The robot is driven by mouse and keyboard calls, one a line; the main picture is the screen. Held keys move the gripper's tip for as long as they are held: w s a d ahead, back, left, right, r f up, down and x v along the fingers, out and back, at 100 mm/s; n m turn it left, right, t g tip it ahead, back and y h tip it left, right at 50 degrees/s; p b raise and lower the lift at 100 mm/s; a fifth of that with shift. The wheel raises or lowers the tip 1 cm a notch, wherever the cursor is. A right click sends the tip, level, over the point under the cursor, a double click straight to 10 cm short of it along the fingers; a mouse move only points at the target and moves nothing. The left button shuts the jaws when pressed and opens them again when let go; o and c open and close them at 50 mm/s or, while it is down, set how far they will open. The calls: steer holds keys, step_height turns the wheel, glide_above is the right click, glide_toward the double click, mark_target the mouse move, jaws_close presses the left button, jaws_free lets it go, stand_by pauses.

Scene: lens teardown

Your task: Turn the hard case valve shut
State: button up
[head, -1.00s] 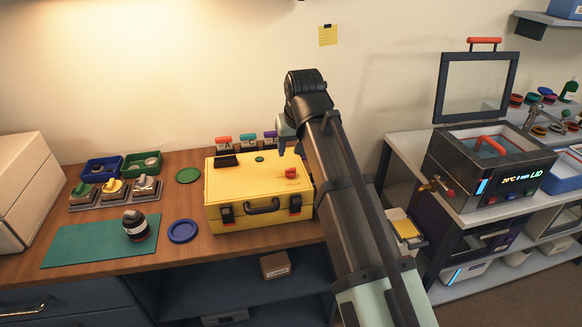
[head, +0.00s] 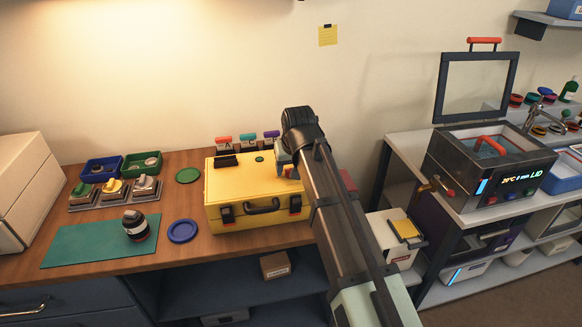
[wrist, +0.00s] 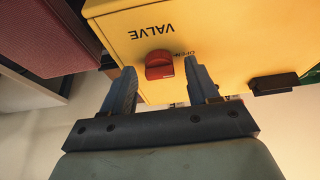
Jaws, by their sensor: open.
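The yellow hard case (head: 235,185) stands closed on the wooden bench, its dark handle and latches at the front. Its red valve knob (wrist: 159,64) shows in the wrist view beside the printed word VALVE and a smaller marking that is partly covered. My gripper (wrist: 160,72) is open, with one finger on each side of the knob in that view. I cannot tell whether the fingers touch it. In the head view my gripper (head: 288,166) is low over the right part of the case lid and hides the knob.
A blue round lid (head: 183,231) and a dark lens (head: 135,226) on a green mat (head: 75,246) are left of the case. Small coloured labelled blocks (head: 248,139) stand behind it. A grey-framed chamber (head: 490,165) stands on the right bench.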

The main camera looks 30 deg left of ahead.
steer(key=c, duration=1)
steer(key=shift+c, duration=0.2)
steer(key=shift+m, duration=0.3)
steer(key=m+t+h, duration=0.1)
steer(key=m, duration=0.2)
steer(key=shift+a+m, duration=0.15)
steer(key=shift+m, duration=0.15)
steer(key=m+h, duration=0.2)
steer(key=m, duration=0.2)
steer(key=shift+a, duration=0.15)
steer(key=m+h, duration=0.1)
steer(key=m, duration=0.4)
steer(key=shift+a+h, duration=0.1)
steer(key=shift+h, duration=0.3)
steer(key=m+g+h, duration=0.1)
steer(key=m, duration=0.3)
steer(key=shift+m, duration=0.3)
steer(key=shift+h, duration=0.3)
